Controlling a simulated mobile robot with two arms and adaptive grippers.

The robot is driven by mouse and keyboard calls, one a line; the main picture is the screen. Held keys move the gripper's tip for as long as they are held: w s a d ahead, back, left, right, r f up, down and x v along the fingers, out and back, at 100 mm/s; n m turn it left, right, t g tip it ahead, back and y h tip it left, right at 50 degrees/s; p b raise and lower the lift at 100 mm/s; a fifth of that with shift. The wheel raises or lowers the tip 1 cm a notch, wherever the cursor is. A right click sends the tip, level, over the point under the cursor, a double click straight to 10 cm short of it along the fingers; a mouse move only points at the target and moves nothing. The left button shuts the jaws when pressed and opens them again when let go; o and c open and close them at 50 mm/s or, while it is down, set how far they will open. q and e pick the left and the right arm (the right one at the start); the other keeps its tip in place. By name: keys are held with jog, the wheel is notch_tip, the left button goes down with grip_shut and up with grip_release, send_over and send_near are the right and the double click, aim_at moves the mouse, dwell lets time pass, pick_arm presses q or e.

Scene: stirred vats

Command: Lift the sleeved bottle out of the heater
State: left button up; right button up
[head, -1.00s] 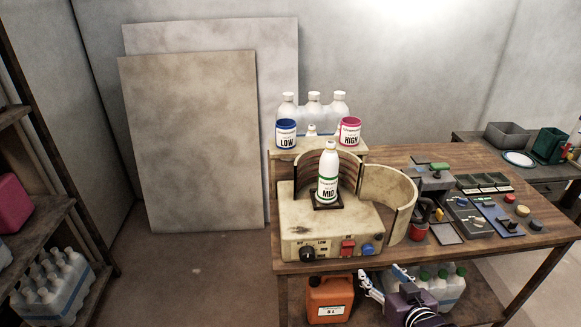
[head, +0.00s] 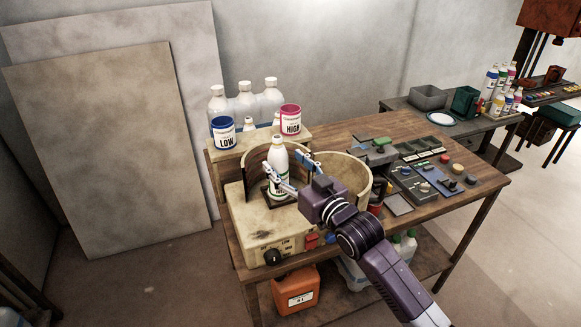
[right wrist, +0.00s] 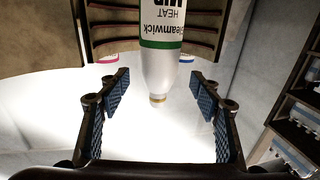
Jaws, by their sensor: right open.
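The sleeved bottle (head: 279,160), white with a green-banded label, stands upright in the heater (head: 250,222), a worn cream box with a knob and switches. The heater's curved jacket (head: 355,163) is swung open to the right. My right gripper (head: 285,163) is open, its fingers on either side of the bottle's upper part in the head view. In the right wrist view the bottle (right wrist: 163,65) appears upside down, its cap between the open fingers (right wrist: 160,95), with gaps on both sides. The gripper hides part of the bottle's label. My left gripper is not in view.
A blue LOW can (head: 223,133) and a pink HIGH can (head: 290,121) stand on a shelf behind the heater, before several clear bottles (head: 246,101). Trays and small parts (head: 415,178) cover the table's right side. An orange canister (head: 296,289) stands below.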

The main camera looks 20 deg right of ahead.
aim_at(277, 155)
jog(key=x, duration=0.4)
jog(key=shift+w+d+f+p, duration=0.1)
jog(key=shift+w+f+p, duration=0.1)
jog(key=shift+f+p, duration=0.1)
jog(key=shift+w+r, duration=0.15)
jog(key=shift+w, duration=0.1)
jog(key=c, duration=1.2)
jog(key=shift+c, duration=0.2)
